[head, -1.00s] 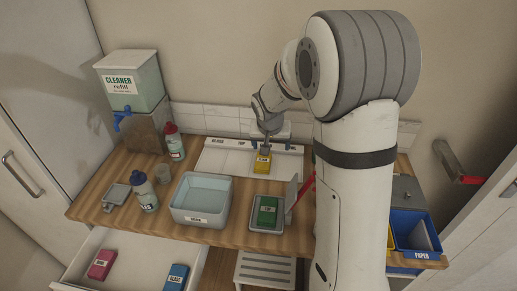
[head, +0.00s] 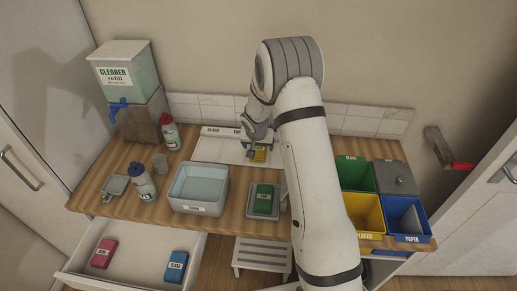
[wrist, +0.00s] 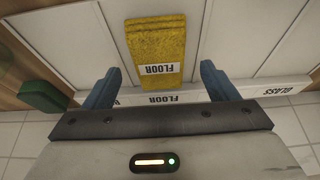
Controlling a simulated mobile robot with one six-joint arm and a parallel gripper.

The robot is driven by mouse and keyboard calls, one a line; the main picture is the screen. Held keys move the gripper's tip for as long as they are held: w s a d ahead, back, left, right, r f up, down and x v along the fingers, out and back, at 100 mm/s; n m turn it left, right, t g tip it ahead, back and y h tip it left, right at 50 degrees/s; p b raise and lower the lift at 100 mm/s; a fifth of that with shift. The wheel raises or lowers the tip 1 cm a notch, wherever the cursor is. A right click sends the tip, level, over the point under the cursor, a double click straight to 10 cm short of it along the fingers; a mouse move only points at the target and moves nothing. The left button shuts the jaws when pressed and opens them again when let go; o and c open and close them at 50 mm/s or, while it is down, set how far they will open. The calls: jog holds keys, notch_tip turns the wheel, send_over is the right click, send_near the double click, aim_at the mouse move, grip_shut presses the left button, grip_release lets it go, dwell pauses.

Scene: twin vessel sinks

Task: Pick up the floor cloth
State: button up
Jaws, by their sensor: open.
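The floor cloth (wrist: 155,48) is a yellow folded block with a white FLOOR label. In the wrist view it lies on a white divided tray in the section marked FLOOR. In the head view the cloth (head: 258,155) is partly covered by my wrist. My gripper (wrist: 160,75) is open, with one blue finger to each side of the cloth's near end and a gap on both sides. In the head view my gripper (head: 256,146) is low over the tray, right at the cloth, and its fingers are hard to make out.
The white tray (head: 215,150) stands against the tiled wall. A green cloth (head: 264,198) lies on a small grey tray in front. A wash basin (head: 198,207) and bottles (head: 142,183) stand left. Coloured bins (head: 365,214) are right. An open drawer (head: 135,262) holds pink and blue cloths.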

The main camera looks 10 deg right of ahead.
jog(key=shift+x, duration=0.8)
jog(key=shift+f+b, duration=0.25)
jog(key=shift+b, duration=0.3)
jog(key=shift+c, duration=0.6)
jog(key=c, duration=0.9)
jog(key=shift+r+p, duration=0.15)
jog(key=shift+p, duration=0.15)
jog(key=shift+c, duration=0.2)
